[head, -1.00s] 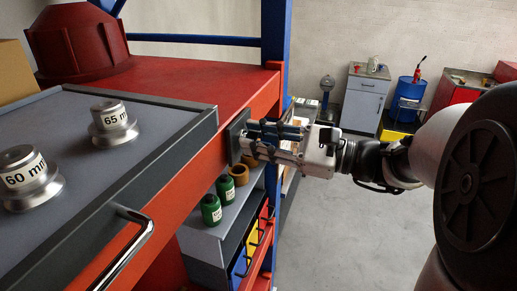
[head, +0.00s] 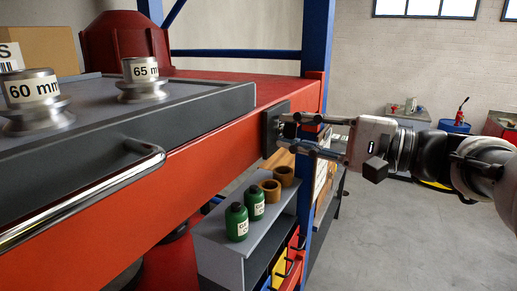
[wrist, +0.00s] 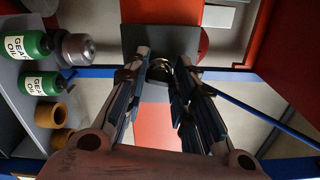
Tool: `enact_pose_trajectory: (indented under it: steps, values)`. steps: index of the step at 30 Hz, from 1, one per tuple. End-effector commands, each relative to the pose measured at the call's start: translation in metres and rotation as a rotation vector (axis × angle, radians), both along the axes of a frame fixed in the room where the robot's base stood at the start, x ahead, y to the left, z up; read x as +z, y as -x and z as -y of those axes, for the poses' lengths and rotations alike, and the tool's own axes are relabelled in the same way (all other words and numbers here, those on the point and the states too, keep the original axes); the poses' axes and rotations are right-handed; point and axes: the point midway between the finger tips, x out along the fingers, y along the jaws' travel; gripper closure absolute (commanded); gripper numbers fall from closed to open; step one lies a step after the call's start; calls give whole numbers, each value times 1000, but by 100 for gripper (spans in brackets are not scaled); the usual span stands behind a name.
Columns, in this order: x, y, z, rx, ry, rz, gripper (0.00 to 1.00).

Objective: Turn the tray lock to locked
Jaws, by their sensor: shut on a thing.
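The tray lock is a small dark plate (head: 270,132) on the front of the red beam, right of the tray, with a round metal knob (wrist: 160,69) that shows in the wrist view. My gripper (head: 296,131) reaches in from the right, one finger above the other in the head view. It is shut on the knob, with its fingertips close to the plate. The fingers hide most of the knob in the head view, and I cannot read the lock's setting. The grey tray (head: 190,116) has a dark rim and a chrome handle (head: 95,200).
Metal rotor pieces marked 60 mm (head: 36,100) and 65 mm (head: 143,80) stand on the tray. A blue post (head: 316,60) rises just behind my gripper. Below is a grey shelf (head: 215,245) with green bottles (head: 237,222) and brown rings.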

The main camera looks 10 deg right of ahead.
Motion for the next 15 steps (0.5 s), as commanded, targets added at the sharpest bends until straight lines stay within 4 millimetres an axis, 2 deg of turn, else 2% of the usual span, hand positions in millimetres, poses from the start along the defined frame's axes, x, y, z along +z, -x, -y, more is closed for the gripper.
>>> enact_pose_trajectory:
  steps: [1, 15]
  values:
    - [-4, 0, 0, 0, 21, 27, 99]
    - [-2, 0, 0, 0, 125, 170, 99]
